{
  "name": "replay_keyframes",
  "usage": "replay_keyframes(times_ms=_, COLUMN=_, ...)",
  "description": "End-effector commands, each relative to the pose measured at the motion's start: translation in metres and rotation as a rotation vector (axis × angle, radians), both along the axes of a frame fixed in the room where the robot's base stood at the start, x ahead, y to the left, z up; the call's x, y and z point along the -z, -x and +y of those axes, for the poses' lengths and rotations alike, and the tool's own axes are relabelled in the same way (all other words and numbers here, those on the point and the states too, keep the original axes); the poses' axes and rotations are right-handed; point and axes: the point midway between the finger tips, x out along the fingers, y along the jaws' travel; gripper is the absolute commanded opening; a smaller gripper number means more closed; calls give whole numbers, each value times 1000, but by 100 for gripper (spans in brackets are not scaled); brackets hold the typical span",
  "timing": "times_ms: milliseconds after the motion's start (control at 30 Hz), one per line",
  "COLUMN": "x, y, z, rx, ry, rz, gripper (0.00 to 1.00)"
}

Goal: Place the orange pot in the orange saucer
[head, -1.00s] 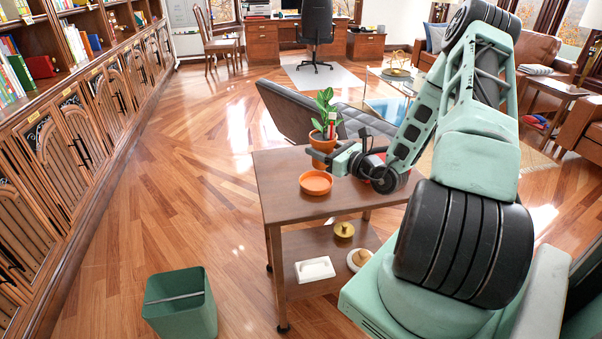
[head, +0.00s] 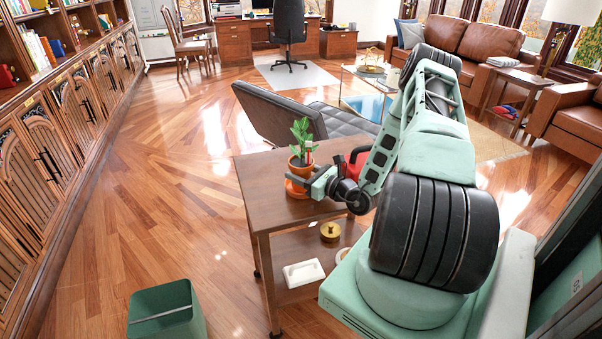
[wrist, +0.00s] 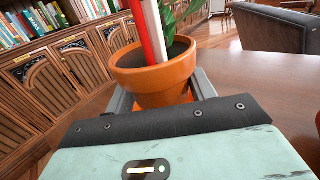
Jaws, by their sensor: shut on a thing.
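The orange pot (head: 301,168) holds a leafy green plant and a red-and-white upright piece. It also fills the upper middle of the wrist view (wrist: 155,80), upright between my grey fingers. My gripper (head: 306,180) is shut on it from the near right side. The orange saucer (head: 292,190) is on the cart top, directly below the pot in the head view and partly hidden by the pot and gripper. I cannot tell whether the pot's base touches the saucer or hangs just above it.
The wooden cart top (head: 262,172) is clear in front and to the left. A red object (head: 357,158) stands behind my arm. The lower shelf holds a white dish (head: 303,273) and a brass piece (head: 330,231). A green bin (head: 166,312) stands on the floor, front left.

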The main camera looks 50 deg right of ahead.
Motion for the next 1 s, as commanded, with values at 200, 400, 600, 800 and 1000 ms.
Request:
replay_keyframes(times_ms=200, x=1, y=-1, z=0, rx=0, ry=2, rz=-4, gripper=14)
replay_keyframes(times_ms=400, x=5, y=-1, z=0, rx=0, ry=1, rz=-3, gripper=14)
replay_keyframes(times_ms=600, x=4, y=0, z=0, rx=0, ry=1, rz=0, gripper=76)
replay_keyframes(times_ms=800, x=2, y=0, z=0, rx=0, ry=1, rz=-1, gripper=76)
replay_keyframes(times_ms=1000, x=3, y=23, z=-2, rx=3, ry=0, rz=2, gripper=76)
